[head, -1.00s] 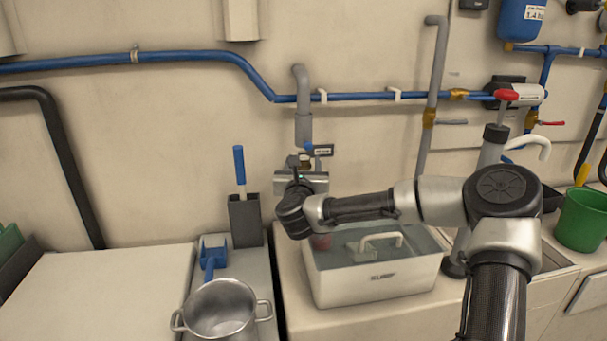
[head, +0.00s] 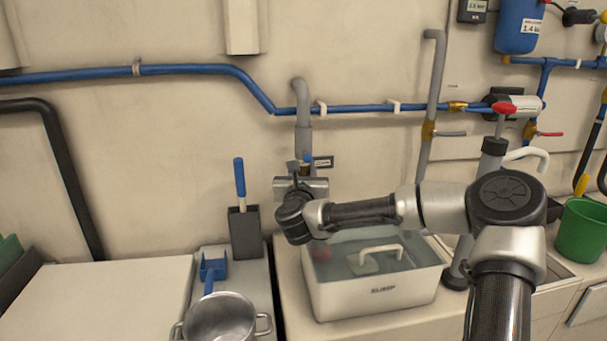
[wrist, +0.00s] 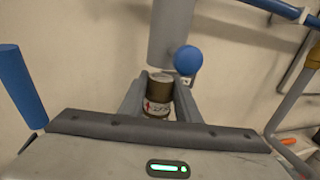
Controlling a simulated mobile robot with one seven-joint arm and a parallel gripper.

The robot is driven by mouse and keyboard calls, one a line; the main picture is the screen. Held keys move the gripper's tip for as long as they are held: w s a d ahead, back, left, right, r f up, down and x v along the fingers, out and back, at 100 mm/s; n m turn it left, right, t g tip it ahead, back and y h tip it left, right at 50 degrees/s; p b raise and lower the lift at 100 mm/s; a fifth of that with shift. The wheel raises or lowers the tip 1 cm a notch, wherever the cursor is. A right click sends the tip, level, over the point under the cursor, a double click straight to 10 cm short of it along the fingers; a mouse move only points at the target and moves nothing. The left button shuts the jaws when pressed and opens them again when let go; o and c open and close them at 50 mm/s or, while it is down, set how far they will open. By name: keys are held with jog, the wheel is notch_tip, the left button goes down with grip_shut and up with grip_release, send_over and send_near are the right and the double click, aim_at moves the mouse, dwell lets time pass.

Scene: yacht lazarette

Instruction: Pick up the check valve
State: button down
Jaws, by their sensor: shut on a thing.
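The check valve (wrist: 159,95) is a short brass-coloured cylinder with a white label, a red arrow and dark lettering. In the wrist view it sits upright between the two fingers of my gripper (wrist: 158,102), which is shut on it. Its top is right by the lower end of a grey pipe (wrist: 171,35); I cannot tell whether they touch. In the head view my gripper (head: 304,180) is just below the grey vertical pipe (head: 303,135) on the wall, and the valve is mostly hidden.
A blue knob (wrist: 188,60) is close beside the pipe end. Below my gripper stands a white open tub (head: 375,295) with a white-handled object in it. A grey holder with a blue-handled tool (head: 240,178) and a metal pot (head: 220,318) stand to the left.

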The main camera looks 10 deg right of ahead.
notch_tip(320, 180, up, 2)
jog(key=shift+r, duration=0.1)
jog(key=p+v, duration=0.2)
jog(key=v, duration=1.6)
jog(key=shift+f, duration=0.25)
jog(key=shift+r+p, duration=0.25)
jog(key=shift+p, duration=0.05)
